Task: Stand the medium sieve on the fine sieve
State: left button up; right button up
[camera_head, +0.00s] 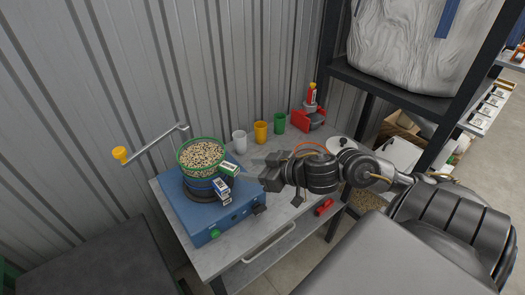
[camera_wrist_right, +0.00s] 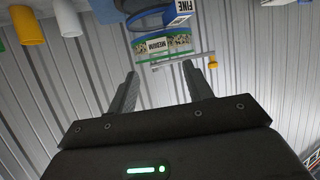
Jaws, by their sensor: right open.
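The medium sieve (camera_head: 186,172), with a green rim and green label, is full of pale and dark grains. It stands on top of the fine sieve (camera_head: 197,187), a blue ring with a blue label, on the blue machine (camera_head: 185,222). The right wrist view shows the MEDIUM label (camera_wrist_right: 158,46) and the FINE label (camera_wrist_right: 183,6) close together, upside down in the scene. I cannot tell whether the rims are fully seated. My right gripper (camera_head: 267,173) is open and empty, to the right of the sieves and apart from them. My left gripper is not in view.
A metal arm with a yellow knob (camera_head: 120,154) reaches out behind the sieves. A white cup (camera_head: 239,141), a yellow cup (camera_head: 261,132) and a green cup (camera_head: 279,123) stand along the wall. A red device (camera_head: 313,118) is at the back right. A dark shelf stands at right.

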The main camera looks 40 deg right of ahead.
jog(key=p+v, duration=0.2)
jog(key=v, duration=0.1)
jog(key=shift+s+r+p, duration=0.1)
jog(key=shift+s+p, duration=0.05)
jog(key=shift+p, duration=0.15)
dwell(0.5)
